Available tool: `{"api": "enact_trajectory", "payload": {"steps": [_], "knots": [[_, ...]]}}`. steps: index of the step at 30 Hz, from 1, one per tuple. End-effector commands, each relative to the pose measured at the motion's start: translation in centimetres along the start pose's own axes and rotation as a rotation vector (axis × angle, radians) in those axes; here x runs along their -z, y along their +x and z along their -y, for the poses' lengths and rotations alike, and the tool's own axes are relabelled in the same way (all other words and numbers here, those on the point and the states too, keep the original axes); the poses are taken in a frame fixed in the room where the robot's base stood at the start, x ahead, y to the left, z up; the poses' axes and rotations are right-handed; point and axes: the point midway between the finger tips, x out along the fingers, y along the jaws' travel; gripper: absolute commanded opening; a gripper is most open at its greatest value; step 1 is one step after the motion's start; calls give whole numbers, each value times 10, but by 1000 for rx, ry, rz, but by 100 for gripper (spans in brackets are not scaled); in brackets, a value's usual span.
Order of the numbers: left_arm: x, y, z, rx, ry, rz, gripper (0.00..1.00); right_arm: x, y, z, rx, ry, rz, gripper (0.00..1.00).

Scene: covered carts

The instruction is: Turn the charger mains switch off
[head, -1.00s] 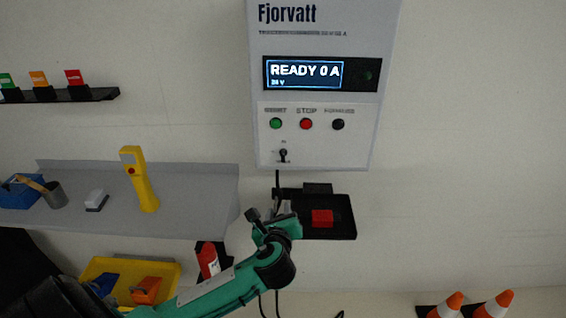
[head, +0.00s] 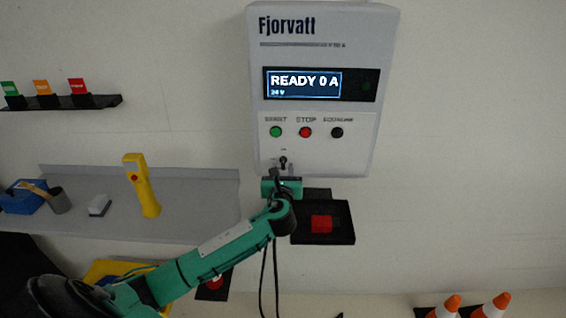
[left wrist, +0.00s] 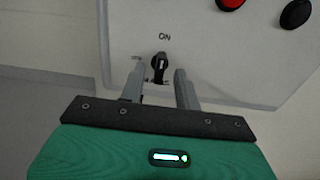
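The charger (head: 310,55) is a light grey wall box with a lit display reading "READY 0 A". Its mains switch (head: 283,162) is a small black toggle low on the front panel, below the green button. In the left wrist view the toggle (left wrist: 158,65) stands under the word "ON". My left gripper (head: 283,173) is just below the switch. In the left wrist view its two fingers (left wrist: 158,85) are apart, one to each side of the toggle's lower end, with nothing gripped. Whether a finger touches the toggle I cannot tell. My right gripper is not in view.
Green, red and black buttons (head: 305,132) sit above the switch. A black holder with a red block (head: 321,224) is below the charger. A grey shelf (head: 100,222) with a yellow handheld device (head: 142,185) is at left. Traffic cones (head: 490,305) stand lower right.

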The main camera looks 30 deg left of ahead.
Motion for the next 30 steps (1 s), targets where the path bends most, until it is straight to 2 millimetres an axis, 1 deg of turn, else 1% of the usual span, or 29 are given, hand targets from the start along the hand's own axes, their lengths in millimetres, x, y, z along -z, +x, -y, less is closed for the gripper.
{"api": "enact_trajectory", "payload": {"steps": [1,6,10,17,18,22,30], "knots": [[-2,7,0,-1,0,1,33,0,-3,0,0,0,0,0],[-1,21,0,0,-1,0,33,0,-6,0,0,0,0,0],[0,25,0,1,-2,0,33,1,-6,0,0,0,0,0],[0,25,0,1,-1,0,33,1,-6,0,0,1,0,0],[0,25,0,1,-1,0,25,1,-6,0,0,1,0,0],[0,25,0,1,-1,0,0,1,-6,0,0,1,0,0],[1,25,0,0,-11,0,0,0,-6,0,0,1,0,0]]}}
